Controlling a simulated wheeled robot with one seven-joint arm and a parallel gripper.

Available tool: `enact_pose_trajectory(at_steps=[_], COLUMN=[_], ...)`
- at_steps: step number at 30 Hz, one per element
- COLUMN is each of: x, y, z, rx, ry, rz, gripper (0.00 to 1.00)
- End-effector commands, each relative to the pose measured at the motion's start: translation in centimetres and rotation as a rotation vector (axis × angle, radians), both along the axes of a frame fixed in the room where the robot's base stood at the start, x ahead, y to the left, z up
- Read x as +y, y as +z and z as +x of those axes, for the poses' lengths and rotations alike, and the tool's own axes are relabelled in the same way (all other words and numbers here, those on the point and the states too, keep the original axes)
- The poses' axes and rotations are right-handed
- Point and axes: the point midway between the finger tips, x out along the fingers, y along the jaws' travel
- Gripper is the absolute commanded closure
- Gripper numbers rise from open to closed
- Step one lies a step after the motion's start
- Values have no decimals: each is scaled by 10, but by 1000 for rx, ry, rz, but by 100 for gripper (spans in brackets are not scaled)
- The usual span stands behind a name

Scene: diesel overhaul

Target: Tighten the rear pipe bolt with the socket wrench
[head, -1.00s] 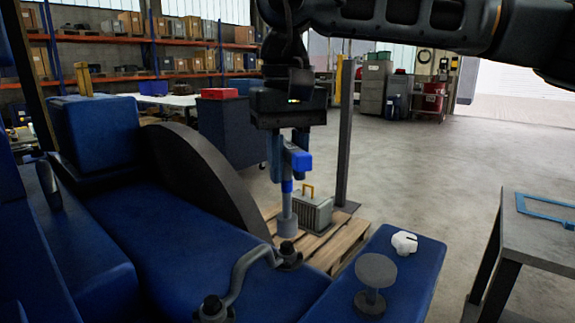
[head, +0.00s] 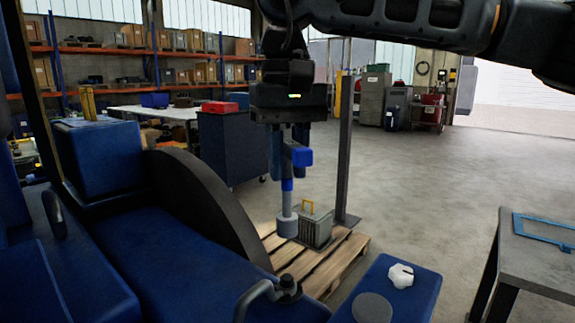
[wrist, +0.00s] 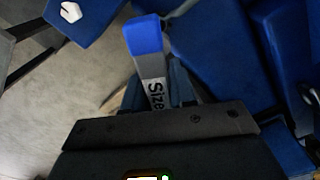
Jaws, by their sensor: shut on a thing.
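My gripper (head: 288,172) points down in the upper middle of the head view. It is shut on the socket wrench (head: 287,225), which hangs upright with a blue handle, a grey shaft and a wide grey socket at the bottom. The wrench's blue end and a grey face lettered "Size" show in the wrist view (wrist: 148,55). A dark bolt (head: 288,284) stands at the pipe's end (head: 255,296) on the blue engine (head: 180,235). The socket appears above this bolt with a clear gap between them. The rest of the pipe is cut off below.
A dark curved wheel-like guard (head: 205,200) rises left of the wrench. A blue ledge at right carries a white knob (head: 401,275) and a grey disc (head: 373,308). A wooden pallet (head: 345,255) with a grey box (head: 315,228) lies behind. A grey table (head: 545,255) stands far right.

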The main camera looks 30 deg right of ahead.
Motion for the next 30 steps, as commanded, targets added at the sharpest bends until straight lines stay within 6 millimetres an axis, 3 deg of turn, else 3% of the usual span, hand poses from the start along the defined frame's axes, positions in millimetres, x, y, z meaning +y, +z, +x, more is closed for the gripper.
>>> enact_pose_trajectory(at_steps=[8,22,30], x=[0,0,0], y=[-1,-2,-1], z=[-2,-60,-70], rx=[0,-1,0], ry=[0,2,0], rz=[1,1,0], gripper=[100,100,100])
